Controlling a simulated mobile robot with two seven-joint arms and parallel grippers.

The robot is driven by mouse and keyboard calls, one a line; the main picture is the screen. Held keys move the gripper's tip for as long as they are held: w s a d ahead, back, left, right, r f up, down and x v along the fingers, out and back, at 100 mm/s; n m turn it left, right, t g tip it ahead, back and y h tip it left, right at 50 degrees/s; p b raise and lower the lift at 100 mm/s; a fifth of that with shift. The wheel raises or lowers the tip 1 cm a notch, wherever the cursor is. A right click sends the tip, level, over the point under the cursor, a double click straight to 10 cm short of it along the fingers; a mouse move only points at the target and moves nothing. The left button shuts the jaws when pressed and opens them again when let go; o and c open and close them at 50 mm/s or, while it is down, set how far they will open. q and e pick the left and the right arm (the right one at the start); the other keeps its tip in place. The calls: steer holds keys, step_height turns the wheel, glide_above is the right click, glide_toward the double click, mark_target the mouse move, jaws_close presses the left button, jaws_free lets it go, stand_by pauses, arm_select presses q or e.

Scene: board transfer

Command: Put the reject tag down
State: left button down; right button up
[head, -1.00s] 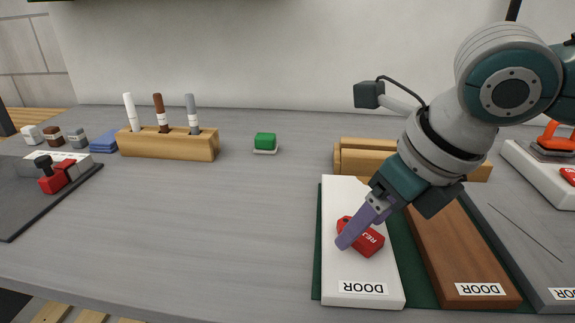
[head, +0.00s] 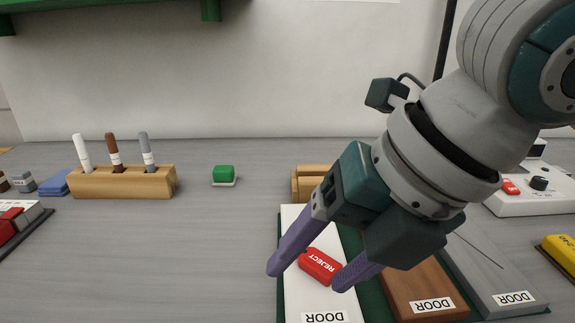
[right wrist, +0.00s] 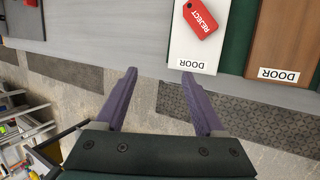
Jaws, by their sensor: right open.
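The red reject tag (head: 320,266) lies flat on the white door board (head: 303,298), its REJECT label facing up. It also shows on the white board in the right wrist view (right wrist: 201,19). My right gripper (head: 309,279) is open and empty, its purple fingers spread apart. In the head view the fingers appear on both sides of the tag; in the right wrist view the tag lies beyond the fingertips (right wrist: 158,76), apart from them. My left gripper is not in view.
A brown board (head: 408,291) and a grey board (head: 492,272) lie right of the white one. The grey table between is clear.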

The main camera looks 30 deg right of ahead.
steer(key=s+d+f+m+h, duration=0.1)
steer(key=s+f+m, duration=0.2)
steer(key=m, duration=1)
steer(key=s+d+f+m+g+h, duration=0.1)
steer(key=s+f+m, duration=0.3)
steer(key=s+m, duration=0.4)
steer(key=m, duration=0.6)
steer(key=shift+s+f+m, duration=0.15)
steer(key=shift+s+m, duration=0.05)
steer(key=shift+m, duration=0.1)
steer(key=shift+s, duration=0.1)
